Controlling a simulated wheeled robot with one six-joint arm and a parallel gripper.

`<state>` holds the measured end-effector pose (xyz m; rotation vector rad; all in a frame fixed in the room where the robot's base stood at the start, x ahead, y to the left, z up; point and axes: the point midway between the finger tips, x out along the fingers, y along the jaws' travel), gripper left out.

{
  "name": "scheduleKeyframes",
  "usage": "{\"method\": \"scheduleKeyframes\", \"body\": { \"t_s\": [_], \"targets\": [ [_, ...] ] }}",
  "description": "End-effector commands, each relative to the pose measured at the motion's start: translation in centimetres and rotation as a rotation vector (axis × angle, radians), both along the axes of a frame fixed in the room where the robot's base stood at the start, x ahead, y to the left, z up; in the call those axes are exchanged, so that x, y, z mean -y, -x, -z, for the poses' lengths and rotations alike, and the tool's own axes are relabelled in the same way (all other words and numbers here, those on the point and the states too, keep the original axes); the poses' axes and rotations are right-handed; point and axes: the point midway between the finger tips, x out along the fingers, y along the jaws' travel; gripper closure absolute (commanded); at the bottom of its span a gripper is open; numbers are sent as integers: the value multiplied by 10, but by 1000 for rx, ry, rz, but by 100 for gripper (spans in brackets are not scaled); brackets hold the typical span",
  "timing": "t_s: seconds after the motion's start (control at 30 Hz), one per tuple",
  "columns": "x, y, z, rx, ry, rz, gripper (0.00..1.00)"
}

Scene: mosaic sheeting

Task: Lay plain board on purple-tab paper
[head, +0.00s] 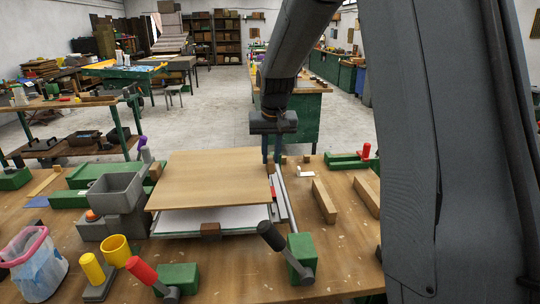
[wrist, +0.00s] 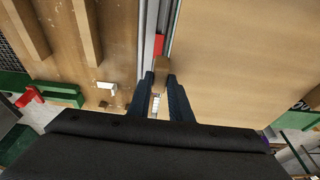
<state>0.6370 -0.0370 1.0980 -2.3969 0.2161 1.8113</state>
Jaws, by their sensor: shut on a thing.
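The plain board (head: 210,178) is a light brown wooden sheet in the middle of the bench in the head view. It fills the right of the wrist view (wrist: 240,60). My gripper (head: 271,160) is at its far right corner, shut on a small brown block (wrist: 162,68) at the board's edge. The board lies over white paper (head: 205,220), which shows below its near edge; I cannot tell whether they touch all along. A red tab (head: 273,190) shows at the right edge, also in the wrist view (wrist: 159,44). No purple tab on paper is visible; the board hides most of the paper.
A metal rail (head: 284,195) runs along the board's right side. Green clamps with red (head: 140,270), black (head: 271,236) and purple (head: 143,141) handles stand around.

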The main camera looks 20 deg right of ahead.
Motion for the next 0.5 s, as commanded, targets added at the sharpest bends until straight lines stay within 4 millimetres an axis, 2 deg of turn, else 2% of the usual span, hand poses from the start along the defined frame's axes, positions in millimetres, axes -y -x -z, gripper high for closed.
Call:
{"method": "scheduleKeyframes", "body": {
  "t_s": [0.23,0.5],
  "targets": [
    [0,2,-2,4,-17,1,100],
    [0,1,19,3,-15,0,100]
  ]
}}
